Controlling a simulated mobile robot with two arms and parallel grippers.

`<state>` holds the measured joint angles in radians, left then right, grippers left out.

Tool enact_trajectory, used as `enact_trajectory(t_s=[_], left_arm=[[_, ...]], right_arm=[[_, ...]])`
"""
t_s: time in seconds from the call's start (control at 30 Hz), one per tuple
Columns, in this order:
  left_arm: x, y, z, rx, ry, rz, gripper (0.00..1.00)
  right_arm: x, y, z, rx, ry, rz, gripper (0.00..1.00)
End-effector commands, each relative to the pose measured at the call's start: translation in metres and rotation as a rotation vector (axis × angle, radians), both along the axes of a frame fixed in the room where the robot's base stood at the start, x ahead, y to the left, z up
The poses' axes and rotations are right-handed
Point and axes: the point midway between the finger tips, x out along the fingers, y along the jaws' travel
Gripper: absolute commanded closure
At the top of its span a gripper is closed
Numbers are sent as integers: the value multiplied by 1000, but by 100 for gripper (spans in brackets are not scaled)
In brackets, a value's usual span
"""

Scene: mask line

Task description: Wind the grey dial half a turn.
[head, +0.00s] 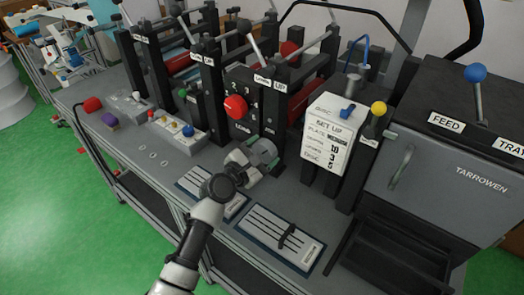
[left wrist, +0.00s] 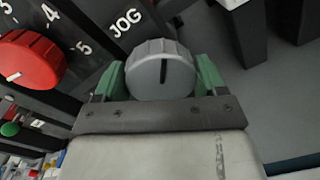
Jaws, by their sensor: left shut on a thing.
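The grey dial (left wrist: 146,76) is a ribbed round knob with a dark slot across its face, seen in the left wrist view. The slot stands nearly upright in that picture. My left gripper (left wrist: 163,74) is shut on the dial, with one green finger on each side of its rim. In the head view my left gripper (head: 262,151) is at the front of the dark machine panel, below the red knob. There the dial is largely hidden by the gripper. My right gripper is not in view.
A red numbered knob (left wrist: 30,60) sits close to the left of the dial, with a JOG label above. A white card block (head: 326,135) stands to the right. Flat panels (head: 280,236) lie on the bench in front. A switch box (head: 176,131) is at the left.

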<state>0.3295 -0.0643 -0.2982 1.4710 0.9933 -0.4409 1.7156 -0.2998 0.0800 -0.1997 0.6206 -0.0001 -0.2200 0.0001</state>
Motion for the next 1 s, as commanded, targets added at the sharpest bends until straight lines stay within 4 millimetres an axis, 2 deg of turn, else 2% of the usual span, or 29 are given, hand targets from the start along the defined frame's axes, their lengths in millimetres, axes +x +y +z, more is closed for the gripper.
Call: enact_trajectory(t_s=[1.0], left_arm=[[-1, -2, -3, 739, -534, -2, 52]], right_arm=[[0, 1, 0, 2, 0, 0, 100]])
